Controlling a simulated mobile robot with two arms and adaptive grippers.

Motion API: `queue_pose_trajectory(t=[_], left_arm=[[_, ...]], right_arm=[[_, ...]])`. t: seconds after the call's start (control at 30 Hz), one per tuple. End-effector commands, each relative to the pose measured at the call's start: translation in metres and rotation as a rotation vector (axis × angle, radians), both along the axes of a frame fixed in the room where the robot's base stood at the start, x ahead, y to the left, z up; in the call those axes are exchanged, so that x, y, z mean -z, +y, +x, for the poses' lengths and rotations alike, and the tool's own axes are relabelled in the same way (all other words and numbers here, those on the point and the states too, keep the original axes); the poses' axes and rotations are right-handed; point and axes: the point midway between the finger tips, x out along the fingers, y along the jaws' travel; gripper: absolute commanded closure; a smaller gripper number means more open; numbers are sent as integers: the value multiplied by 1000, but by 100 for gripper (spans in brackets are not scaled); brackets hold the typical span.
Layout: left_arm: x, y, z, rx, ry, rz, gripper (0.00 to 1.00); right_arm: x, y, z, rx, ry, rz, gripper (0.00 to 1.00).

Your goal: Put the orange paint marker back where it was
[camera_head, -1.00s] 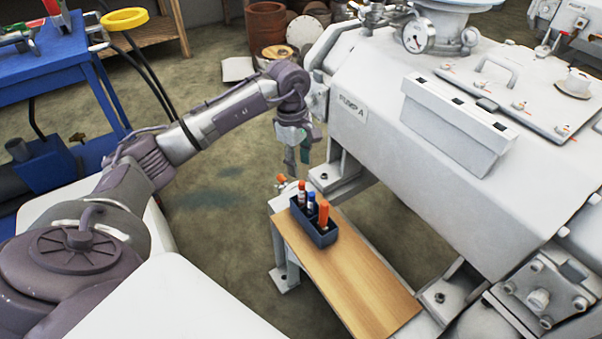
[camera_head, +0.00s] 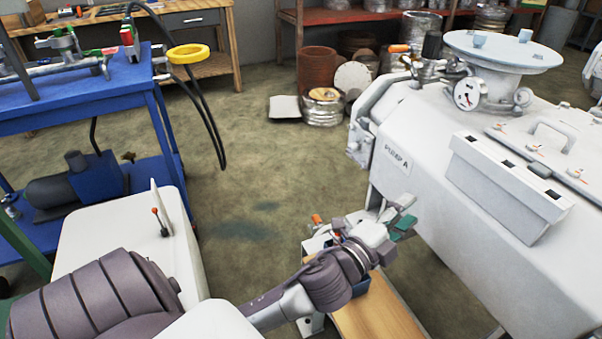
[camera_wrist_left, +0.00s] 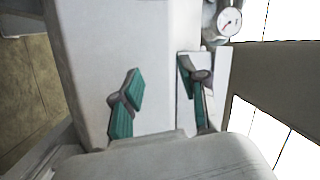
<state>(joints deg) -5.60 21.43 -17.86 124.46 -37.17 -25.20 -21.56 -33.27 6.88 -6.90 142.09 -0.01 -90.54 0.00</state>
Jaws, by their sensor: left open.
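My left gripper (camera_head: 399,228) is open, with its green-padded fingers spread beside the white pump at the lower middle of the head view. In the left wrist view the two fingers (camera_wrist_left: 162,78) stand apart with nothing between them, in front of the pump's pale surface. The dark blue marker holder (camera_head: 361,284) stands on the wooden board (camera_head: 378,318), mostly hidden behind my left wrist. I cannot make out the orange paint marker in the current views. A small orange piece (camera_head: 317,219) shows left of the wrist, at the bench corner. My right gripper is not seen.
The white pump (camera_head: 500,220) fills the right side, close to my left gripper. A gauge (camera_head: 467,95) sits on its top. A blue cart (camera_head: 80,110) stands at the left. The floor (camera_head: 260,170) between cart and pump is clear.

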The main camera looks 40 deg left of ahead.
Motion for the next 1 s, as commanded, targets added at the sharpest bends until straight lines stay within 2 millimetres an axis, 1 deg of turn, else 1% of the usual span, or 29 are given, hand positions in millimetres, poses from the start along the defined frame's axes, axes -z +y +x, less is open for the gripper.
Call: queue_pose_trajectory(t=[0.03, 0.07, 0.1, 0.17, 0.2, 0.23, 0.27, 0.3, 0.4, 0.5, 0.6, 1.0], left_arm=[[33, 18, -17, -94, 162, -164, 57], [53, 27, -29, -152, 258, -257, 57], [81, 37, -48, -228, 389, -375, 57], [120, 45, -83, -340, 582, -531, 57], [142, 47, -109, -409, 702, -622, 57], [156, 47, -129, -458, 789, -680, 57], [168, 45, -149, -503, 869, -734, 57], [182, 42, -174, -558, 967, -791, 57], [199, 34, -223, -661, 1153, -890, 57], [206, 28, -252, -719, 1256, -934, 57], [208, 26, -262, -740, 1294, -947, 57], [208, 26, -261, -738, 1294, -944, 57]], right_arm=[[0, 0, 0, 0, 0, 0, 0], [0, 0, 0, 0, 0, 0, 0], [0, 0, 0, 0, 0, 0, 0], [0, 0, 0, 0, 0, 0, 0], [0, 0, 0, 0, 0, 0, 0], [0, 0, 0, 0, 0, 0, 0], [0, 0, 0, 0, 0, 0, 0], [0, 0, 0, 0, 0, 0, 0], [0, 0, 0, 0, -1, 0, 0], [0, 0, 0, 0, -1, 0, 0], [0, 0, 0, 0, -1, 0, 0], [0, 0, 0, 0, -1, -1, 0]])
